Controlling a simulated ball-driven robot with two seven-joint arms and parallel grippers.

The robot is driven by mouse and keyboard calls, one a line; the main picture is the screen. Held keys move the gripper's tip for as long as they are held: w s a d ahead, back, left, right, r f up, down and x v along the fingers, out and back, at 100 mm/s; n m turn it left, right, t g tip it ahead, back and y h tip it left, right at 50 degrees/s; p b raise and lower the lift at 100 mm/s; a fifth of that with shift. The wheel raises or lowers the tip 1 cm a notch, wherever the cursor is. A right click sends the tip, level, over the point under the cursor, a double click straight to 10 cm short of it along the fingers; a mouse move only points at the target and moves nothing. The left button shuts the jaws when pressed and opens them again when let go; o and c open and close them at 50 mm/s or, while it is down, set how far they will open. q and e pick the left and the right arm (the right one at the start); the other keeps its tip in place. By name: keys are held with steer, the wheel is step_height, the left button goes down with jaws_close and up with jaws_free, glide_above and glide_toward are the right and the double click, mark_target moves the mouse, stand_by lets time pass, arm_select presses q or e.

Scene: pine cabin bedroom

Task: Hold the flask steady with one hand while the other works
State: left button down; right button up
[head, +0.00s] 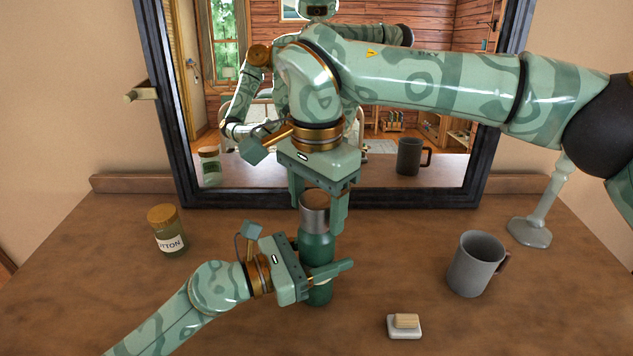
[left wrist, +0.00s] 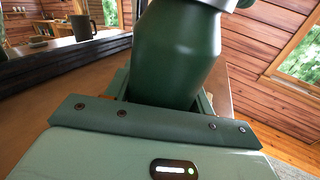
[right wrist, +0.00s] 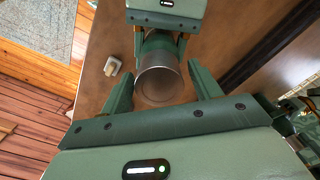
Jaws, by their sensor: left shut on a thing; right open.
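The green flask (head: 316,246) with a grey metal cap stands upright on the wooden table in front of the mirror. My left gripper (head: 325,273) is shut on the flask's body, low down. The flask's green body (left wrist: 175,55) fills the space between the fingers in the left wrist view. My right gripper (head: 318,208) points down from above, open, with one finger on each side of the metal cap. In the right wrist view the cap (right wrist: 160,84) shows between the spread fingers; I cannot tell whether either finger touches it.
A grey mug (head: 474,265) stands to the right, with a soap dish (head: 405,330) in front of it. A labelled jar (head: 167,231) with a cork-like lid stands at left. A pale candlestick (head: 537,225) stands at far right. The mirror (head: 470,196) rises close behind the flask.

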steer(key=shift+f, duration=0.3)
